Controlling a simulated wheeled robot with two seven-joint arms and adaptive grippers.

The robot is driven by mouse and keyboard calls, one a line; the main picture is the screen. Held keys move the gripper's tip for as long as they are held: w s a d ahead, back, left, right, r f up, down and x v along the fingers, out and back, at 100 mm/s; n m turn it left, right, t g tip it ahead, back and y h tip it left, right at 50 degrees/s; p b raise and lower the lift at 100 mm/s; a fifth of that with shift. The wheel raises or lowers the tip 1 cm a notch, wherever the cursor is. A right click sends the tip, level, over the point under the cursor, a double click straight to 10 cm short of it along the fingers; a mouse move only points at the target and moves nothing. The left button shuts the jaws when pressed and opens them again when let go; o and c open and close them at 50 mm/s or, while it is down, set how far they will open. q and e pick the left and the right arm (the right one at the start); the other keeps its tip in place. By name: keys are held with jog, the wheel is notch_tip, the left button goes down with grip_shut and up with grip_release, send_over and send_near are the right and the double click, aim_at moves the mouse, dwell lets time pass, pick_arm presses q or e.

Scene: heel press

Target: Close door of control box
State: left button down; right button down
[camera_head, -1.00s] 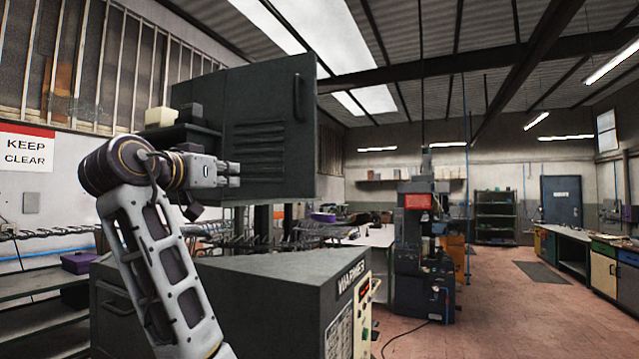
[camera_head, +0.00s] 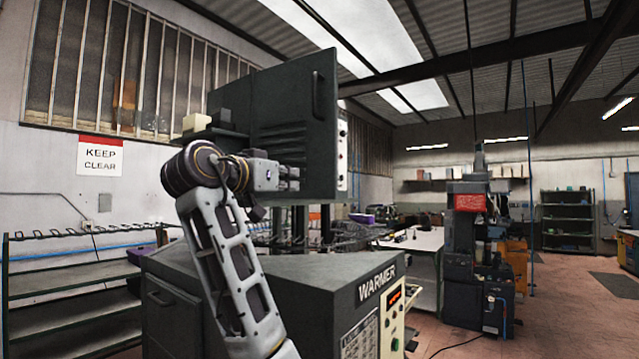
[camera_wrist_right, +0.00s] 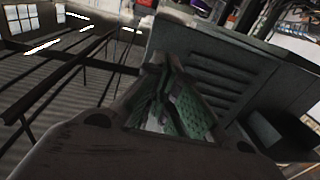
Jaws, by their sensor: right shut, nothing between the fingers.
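The control box is dark grey and stands raised behind the warmer. Its door (camera_head: 300,105) is a flat dark panel with louvre slots and a vertical handle near its right edge. A pale strip with buttons (camera_head: 342,150) shows just past that edge. I cannot tell how far the door stands open. My right gripper (camera_head: 292,178) is shut and empty, in front of the lower part of the door, below the louvres. In the right wrist view its green-padded fingers (camera_wrist_right: 175,112) overlap the louvred door (camera_wrist_right: 225,65); contact is unclear. My left gripper is out of view.
The grey warmer (camera_head: 300,270) stands below the control box, close to my right arm. A shelf rack (camera_head: 70,290) is at the left, and a machine with a red panel (camera_head: 468,235) at the right.

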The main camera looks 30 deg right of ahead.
jog(key=d, duration=0.1)
jog(key=p, duration=0.4)
send_near(328, 182)
jog(key=x, duration=0.7)
jog(key=shift+w, duration=0.1)
jog(key=shift+d, duration=0.15)
